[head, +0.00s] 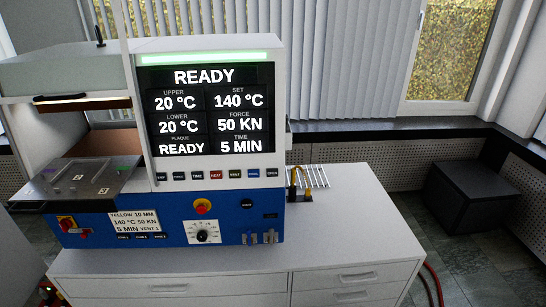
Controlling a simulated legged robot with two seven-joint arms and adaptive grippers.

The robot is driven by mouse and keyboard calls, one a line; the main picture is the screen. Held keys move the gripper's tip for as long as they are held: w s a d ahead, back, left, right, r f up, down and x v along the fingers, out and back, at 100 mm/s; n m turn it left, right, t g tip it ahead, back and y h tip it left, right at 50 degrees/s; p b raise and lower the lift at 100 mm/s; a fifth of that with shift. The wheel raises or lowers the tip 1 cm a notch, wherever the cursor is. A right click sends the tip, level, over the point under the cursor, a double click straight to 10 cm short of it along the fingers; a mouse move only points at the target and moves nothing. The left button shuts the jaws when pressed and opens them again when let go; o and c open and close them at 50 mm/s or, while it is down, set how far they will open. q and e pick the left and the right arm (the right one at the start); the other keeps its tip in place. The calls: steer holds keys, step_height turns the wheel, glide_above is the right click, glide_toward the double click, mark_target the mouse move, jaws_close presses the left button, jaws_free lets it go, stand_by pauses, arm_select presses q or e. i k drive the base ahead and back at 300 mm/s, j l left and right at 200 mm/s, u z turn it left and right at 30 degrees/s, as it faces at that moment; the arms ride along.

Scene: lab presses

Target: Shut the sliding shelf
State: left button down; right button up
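The sliding shelf (118,187) is the dark metal platform at the left of the lab press (270,100). It sticks out toward me from the press opening, under the raised upper part. A grey plate-like mould (72,178) with small labels lies on it. A dark bar, perhaps its handle (25,207), shows at the front left edge. Neither of my grippers is in view. How far the shelf reaches back inside the press is hidden.
The press stands on a white drawer cabinet (350,225). A raised guard with a black handle (60,97) is above the shelf. A small rack with yellow-handled tools (308,178) is right of the press. A dark box (472,195) is at the far right.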

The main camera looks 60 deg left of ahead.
mark_target(86, 185)
steer(key=u, duration=3.6)
